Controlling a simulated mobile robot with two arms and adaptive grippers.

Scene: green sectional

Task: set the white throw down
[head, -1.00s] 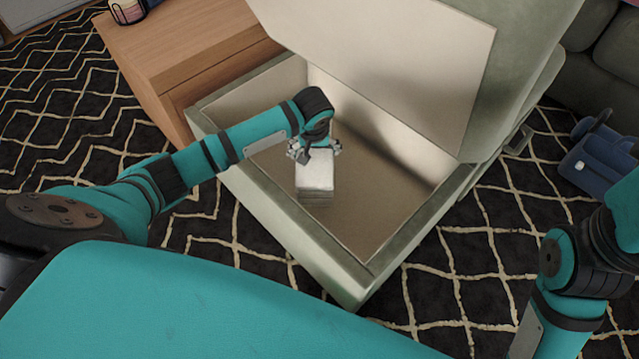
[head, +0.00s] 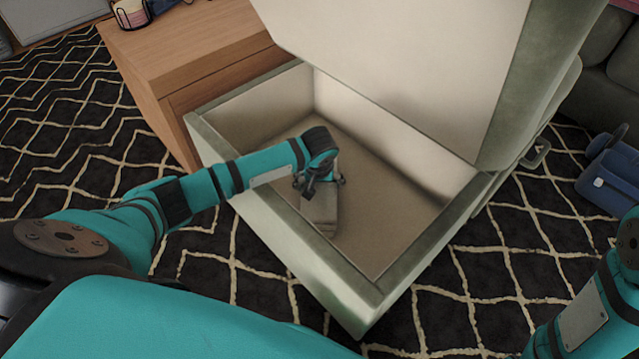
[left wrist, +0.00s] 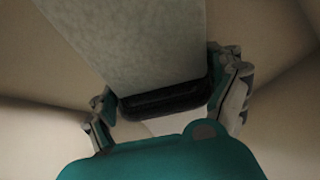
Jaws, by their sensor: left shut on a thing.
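The white throw (head: 319,208) is a small folded block inside the open storage box of the green sectional (head: 285,238). In the left wrist view the throw (left wrist: 135,45) runs from the top edge down to between the fingers. My left gripper (head: 319,186) reaches down into the box and is shut on the throw; it also shows in the left wrist view (left wrist: 170,105). The throw is in shadow, low in the box; I cannot tell whether it touches the floor. My right gripper is out of view.
The raised lid (head: 400,60) stands open over the back of the box. A wooden cabinet (head: 190,55) adjoins the box at the left. A blue bag (head: 606,180) is on the patterned rug (head: 70,130) at the right. The box floor (head: 385,205) is bare right of the throw.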

